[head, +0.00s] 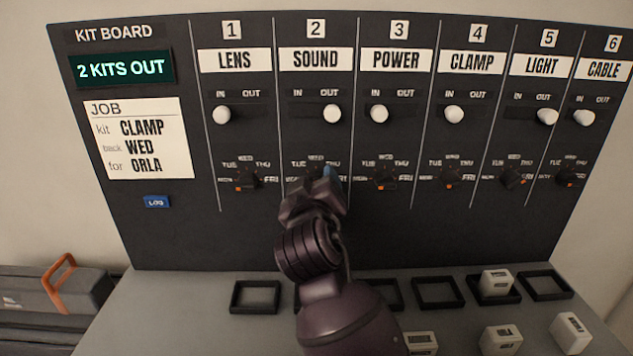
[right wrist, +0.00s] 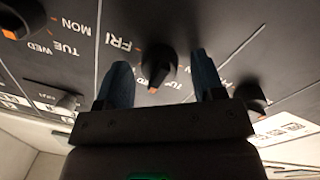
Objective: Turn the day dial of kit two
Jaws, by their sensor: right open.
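The kit two panel, labelled SOUND (head: 316,61), is on the upright black board. Its day dial is hidden behind my right gripper (head: 325,182) in the head view. In the right wrist view, a black dial (right wrist: 158,60) with an orange mark shows between the two blue fingertips of my right gripper (right wrist: 163,80). The gripper is open, with a gap on each side of the dial. The FRI label (right wrist: 122,43) is beside it. I cannot tell which day the mark points at. My left gripper is not in view.
Neighbouring dials of kit one (head: 246,178) and kit three (head: 384,177) are close on either side. White slider knobs, such as kit two's (head: 332,114) at OUT, are above. The job card (head: 141,139) reads CLAMP, WED, ORLA. Below, the grey shelf (head: 190,310) holds black frames and pale blocks.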

